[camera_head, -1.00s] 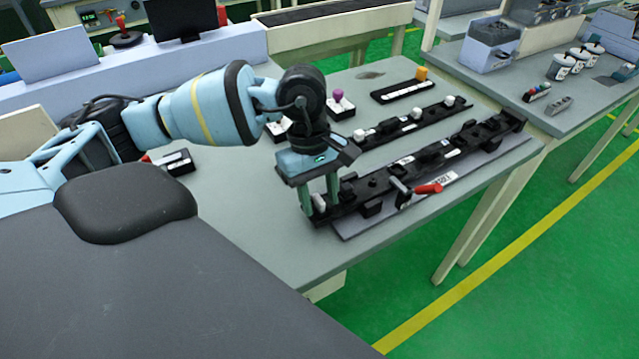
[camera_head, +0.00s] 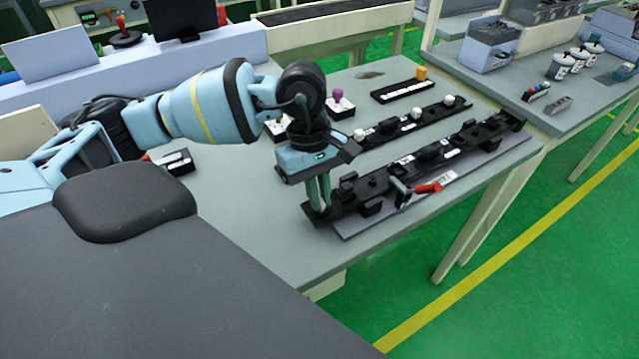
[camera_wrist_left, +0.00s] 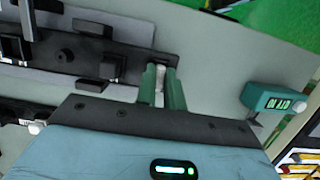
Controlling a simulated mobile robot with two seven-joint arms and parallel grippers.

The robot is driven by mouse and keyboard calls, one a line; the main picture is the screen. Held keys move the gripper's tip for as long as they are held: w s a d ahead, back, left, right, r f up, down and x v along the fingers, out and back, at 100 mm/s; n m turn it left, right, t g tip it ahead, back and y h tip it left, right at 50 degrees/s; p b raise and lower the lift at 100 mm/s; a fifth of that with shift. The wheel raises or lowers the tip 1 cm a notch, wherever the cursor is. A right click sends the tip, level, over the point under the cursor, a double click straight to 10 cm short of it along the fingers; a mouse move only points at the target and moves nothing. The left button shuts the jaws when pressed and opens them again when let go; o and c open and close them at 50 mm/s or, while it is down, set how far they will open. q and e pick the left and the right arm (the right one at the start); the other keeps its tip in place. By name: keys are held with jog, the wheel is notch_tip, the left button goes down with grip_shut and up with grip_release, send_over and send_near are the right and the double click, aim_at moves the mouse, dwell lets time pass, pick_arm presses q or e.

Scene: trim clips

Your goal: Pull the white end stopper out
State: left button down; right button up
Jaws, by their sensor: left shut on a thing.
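The white end stopper (camera_wrist_left: 158,82) stands at the near-left end of the long black trim fixture (camera_head: 430,160). In the head view my left gripper (camera_head: 319,205) reaches down to that end, and its fingers mostly hide the stopper. In the left wrist view the left gripper (camera_wrist_left: 162,82) has its two green fingers close on either side of the stopper. It is shut on the stopper, which still stands at the end of the fixture. My right gripper is not in view.
A red-handled clamp (camera_head: 428,188) sits on the fixture's front side. A second black rail (camera_head: 400,128) with white knobs lies behind. A small block with a purple knob (camera_head: 338,95) stands further back. The table's front left is bare.

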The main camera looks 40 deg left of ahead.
aim_at(324, 204)
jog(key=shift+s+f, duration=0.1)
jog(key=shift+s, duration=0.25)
pick_arm(q)
jog(key=shift+r, duration=0.1)
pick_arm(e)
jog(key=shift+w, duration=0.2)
pick_arm(q)
jog(key=shift+r, duration=0.15)
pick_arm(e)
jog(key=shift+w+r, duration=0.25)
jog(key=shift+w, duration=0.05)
pick_arm(q)
jog(key=shift+r, duration=0.15)
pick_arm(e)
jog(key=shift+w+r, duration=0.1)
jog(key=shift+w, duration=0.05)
pick_arm(q)
jog(key=shift+r, duration=0.1)
